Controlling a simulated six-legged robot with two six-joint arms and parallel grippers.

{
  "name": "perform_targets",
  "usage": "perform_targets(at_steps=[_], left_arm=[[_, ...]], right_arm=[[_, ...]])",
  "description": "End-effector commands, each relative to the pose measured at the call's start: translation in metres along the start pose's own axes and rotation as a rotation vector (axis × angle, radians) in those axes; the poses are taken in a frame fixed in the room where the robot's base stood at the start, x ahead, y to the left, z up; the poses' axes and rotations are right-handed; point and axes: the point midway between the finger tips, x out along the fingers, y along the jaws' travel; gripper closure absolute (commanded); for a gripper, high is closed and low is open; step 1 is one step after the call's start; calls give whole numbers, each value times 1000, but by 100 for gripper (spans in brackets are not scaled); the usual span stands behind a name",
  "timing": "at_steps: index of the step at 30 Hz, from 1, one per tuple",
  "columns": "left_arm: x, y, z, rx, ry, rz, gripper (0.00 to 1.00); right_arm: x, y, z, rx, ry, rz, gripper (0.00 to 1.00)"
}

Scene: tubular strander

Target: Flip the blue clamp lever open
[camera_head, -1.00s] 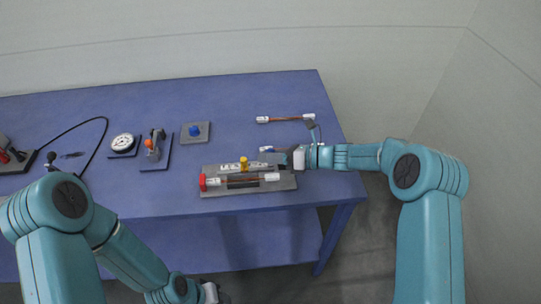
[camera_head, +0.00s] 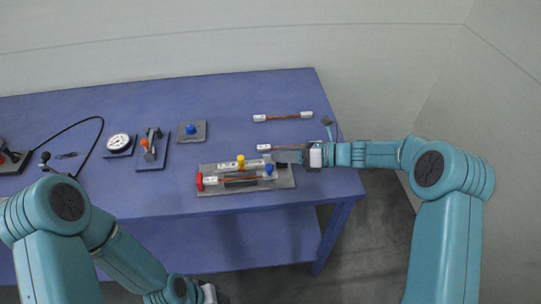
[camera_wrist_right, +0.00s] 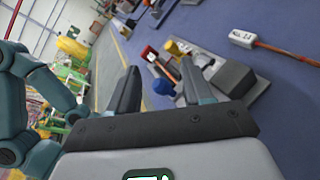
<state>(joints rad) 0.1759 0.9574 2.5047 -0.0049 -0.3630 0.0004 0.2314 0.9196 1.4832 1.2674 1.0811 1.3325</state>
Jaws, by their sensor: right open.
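A grey fixture plate (camera_head: 215,191) lies near the table's front edge. It carries a red-capped part (camera_head: 200,182), a yellow knob (camera_head: 240,161) and, at its right, the blue clamp lever's round knob (camera_head: 269,169). My right gripper (camera_head: 283,157) is open and reaches in from the right, close above the plate's right end. In the right wrist view the blue knob (camera_wrist_right: 163,86) shows between the spread fingers (camera_wrist_right: 158,72), with no clear contact. The lever's arm is hard to make out. My left gripper (camera_head: 211,293) is low at the bottom edge, mostly cut off.
Two orange-brown rods with white ends, a back one (camera_head: 283,117) and a front one (camera_head: 285,147), lie behind the fixture.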

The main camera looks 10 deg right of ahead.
Motion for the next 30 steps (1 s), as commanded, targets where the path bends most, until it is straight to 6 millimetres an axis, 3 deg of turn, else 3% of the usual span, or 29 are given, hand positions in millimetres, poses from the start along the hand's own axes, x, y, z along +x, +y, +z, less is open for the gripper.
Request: perform_targets(at_steps=[6, 12, 18, 30], left_arm=[[16, -6, 0, 0, 0, 0, 57], [22, -8, 0, 0, 0, 0, 57], [24, -9, 0, 0, 0, 0, 57], [24, -9, 0, 0, 0, 0, 57]], right_arm=[[-61, -3, -2, -2, -2, -6, 50], [-100, -2, -1, 0, -1, -3, 50], [-116, 0, -1, -1, 0, -1, 50], [-116, 0, 0, 0, 0, 0, 50]])
